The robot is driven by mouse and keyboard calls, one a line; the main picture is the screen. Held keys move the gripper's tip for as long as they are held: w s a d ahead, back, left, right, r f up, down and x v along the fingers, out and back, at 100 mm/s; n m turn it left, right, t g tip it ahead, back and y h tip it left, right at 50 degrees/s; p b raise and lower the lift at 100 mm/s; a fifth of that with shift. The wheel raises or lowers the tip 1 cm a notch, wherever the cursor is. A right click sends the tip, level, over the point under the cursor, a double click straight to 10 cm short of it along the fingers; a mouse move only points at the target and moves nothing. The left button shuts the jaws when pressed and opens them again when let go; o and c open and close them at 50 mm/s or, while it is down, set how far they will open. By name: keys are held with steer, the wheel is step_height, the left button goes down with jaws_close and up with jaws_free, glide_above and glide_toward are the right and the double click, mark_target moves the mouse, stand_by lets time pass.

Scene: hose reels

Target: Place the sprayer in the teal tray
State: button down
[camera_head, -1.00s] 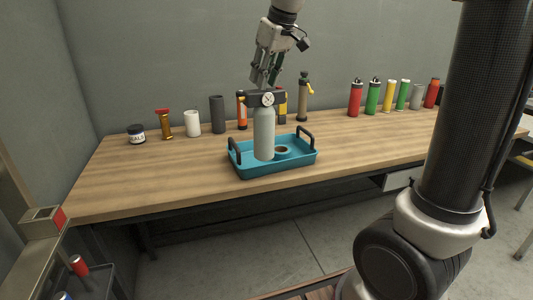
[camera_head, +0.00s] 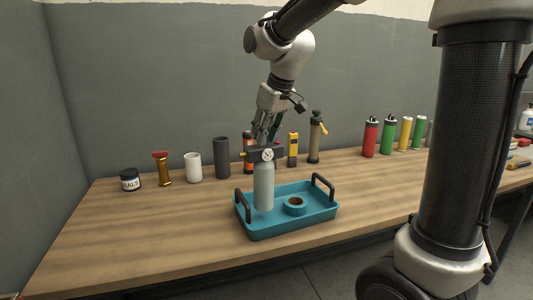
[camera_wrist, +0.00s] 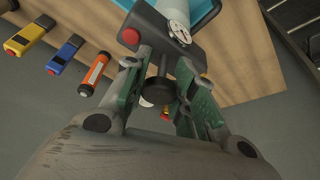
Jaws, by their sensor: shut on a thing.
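The sprayer (camera_head: 264,186) is a pale grey-green bottle with a dark head, a round white gauge and an orange part at its side. My gripper (camera_head: 266,130) is shut on the top of the sprayer and holds it upright. In the wrist view, my green-padded fingers (camera_wrist: 165,100) close around the black knob above the sprayer's dark head (camera_wrist: 165,40). The teal tray (camera_head: 300,221) has two dark handles and sits on the wooden bench. The sprayer's base shows inside the tray's left part; I cannot tell whether it touches the floor.
Behind stand a dark grey cylinder (camera_head: 222,158), a white cup (camera_head: 193,167), a brass piece (camera_head: 162,169), a labelled jar (camera_head: 130,180) and a pump (camera_head: 315,137). The bench front left is clear.

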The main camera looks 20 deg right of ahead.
steer(key=shift+f, duration=2.05)
steer(key=c, duration=1.2)
jaws_free()
steer(key=shift+o, duration=0.2)
steer(key=v, duration=1.1)
steer(key=s+d+f+m+h, duration=0.1)
steer(key=s+d+f, duration=0.3)
steer(key=s, duration=0.7)
steer(key=s+d+f+m+h, duration=0.1)
steer(key=s+d+f+m, duration=0.3)
steer(key=s+d, duration=0.5)
steer(key=s+f, duration=0.1)
steer(key=s, duration=0.2)
steer(key=shift+m, duration=0.3)
